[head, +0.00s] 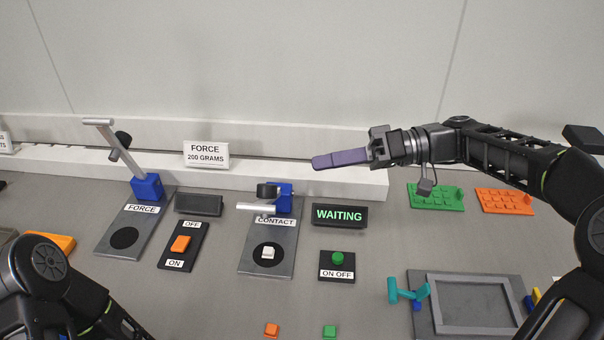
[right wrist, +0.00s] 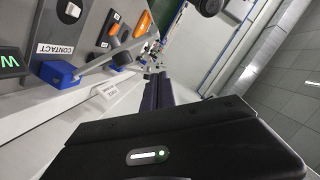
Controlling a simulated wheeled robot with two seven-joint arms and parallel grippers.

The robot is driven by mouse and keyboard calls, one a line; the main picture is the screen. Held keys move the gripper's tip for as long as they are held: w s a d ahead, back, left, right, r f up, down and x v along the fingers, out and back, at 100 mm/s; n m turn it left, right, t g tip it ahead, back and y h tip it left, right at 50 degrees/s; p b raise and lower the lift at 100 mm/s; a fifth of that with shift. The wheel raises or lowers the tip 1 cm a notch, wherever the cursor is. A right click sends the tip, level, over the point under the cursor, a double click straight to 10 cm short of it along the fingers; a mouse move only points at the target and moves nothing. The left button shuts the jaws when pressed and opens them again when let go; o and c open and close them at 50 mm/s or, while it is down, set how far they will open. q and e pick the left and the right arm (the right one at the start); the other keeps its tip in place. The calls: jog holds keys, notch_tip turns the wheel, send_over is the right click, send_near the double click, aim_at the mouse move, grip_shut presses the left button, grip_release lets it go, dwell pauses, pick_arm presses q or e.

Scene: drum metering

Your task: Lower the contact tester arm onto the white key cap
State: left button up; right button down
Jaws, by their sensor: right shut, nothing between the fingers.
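The contact tester (head: 286,256) is a grey plate with a blue hinge block (head: 285,203) at its back. Its arm is raised, with a silver handle bar (head: 252,209) and a dark weight (head: 266,190), clear of the cap. The white key cap (head: 268,252) sits on the plate's black disc. My right gripper (head: 316,163) is shut and empty, its purple fingers pointing left, above and right of the tester. In the right wrist view the blue block (right wrist: 58,73) shows left of the purple fingers (right wrist: 157,92). My left arm shows at lower left; its gripper is out of view.
A WAITING display (head: 339,215) and green button box (head: 337,262) stand right of the tester. An orange switch box (head: 181,244) and the force tester (head: 146,222), arm raised, stand left. A force sign (head: 206,154) stands on the back ledge.

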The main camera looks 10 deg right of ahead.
jog(key=a+b, duration=0.1)
jog(key=p, duration=0.1)
send_over(268, 200)
jog(key=v, duration=0.2)
jog(key=f, duration=0.1)
jog(key=s+f, duration=0.1)
jog(key=s+a+f+p, duration=0.1)
jog(key=s+f, duration=0.1)
jog(key=shift+s+a+f, duration=0.1)
jog(key=shift+f, duration=0.2)
